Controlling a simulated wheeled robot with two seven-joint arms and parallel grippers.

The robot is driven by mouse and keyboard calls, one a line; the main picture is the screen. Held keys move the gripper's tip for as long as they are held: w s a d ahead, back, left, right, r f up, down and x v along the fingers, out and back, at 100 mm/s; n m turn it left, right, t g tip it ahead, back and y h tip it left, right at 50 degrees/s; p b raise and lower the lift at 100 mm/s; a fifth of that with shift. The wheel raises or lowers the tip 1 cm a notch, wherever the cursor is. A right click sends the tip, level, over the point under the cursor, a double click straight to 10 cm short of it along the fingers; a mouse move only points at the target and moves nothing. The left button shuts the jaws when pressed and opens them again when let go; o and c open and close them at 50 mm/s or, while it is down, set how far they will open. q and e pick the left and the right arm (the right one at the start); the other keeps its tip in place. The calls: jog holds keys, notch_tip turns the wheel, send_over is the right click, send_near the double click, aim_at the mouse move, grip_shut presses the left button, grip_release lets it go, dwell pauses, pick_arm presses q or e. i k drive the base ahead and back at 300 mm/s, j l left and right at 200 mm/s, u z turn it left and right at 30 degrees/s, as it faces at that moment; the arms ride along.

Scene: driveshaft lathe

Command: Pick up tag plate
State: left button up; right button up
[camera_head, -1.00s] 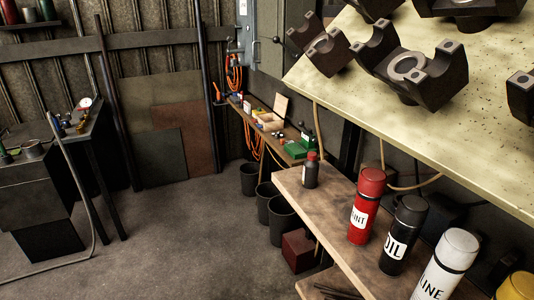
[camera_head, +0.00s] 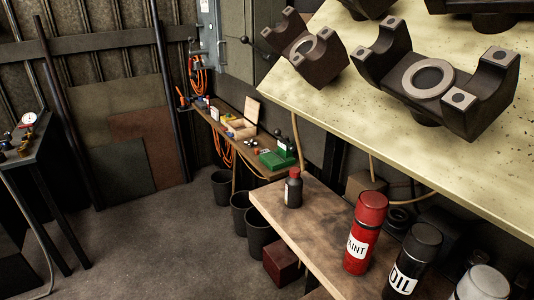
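I cannot make out a tag plate for certain in the head view. A far narrow bench (camera_head: 222,128) along the back right wall carries small items, among them an open light wooden box (camera_head: 241,126) and a green tool (camera_head: 279,157); they are too small to tell apart well. Neither of my grippers is in view.
A nearer wooden bench (camera_head: 318,222) holds a small dark bottle (camera_head: 293,188), a red can (camera_head: 366,233) and a black can (camera_head: 412,262). A pale tabletop (camera_head: 370,130) with dark yoke parts (camera_head: 440,88) overhangs it. Dark bins (camera_head: 258,232) stand below. The floor (camera_head: 165,240) is clear.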

aim_at(256, 151)
jog(key=i+j+z, duration=0.15)
jog(key=z, duration=0.3)
jog(key=i+j+z, duration=0.15)
jog(key=z, duration=0.3)
jog(key=j+z, duration=0.45)
jog(key=i+l, duration=0.05)
jog(key=l, duration=0.05)
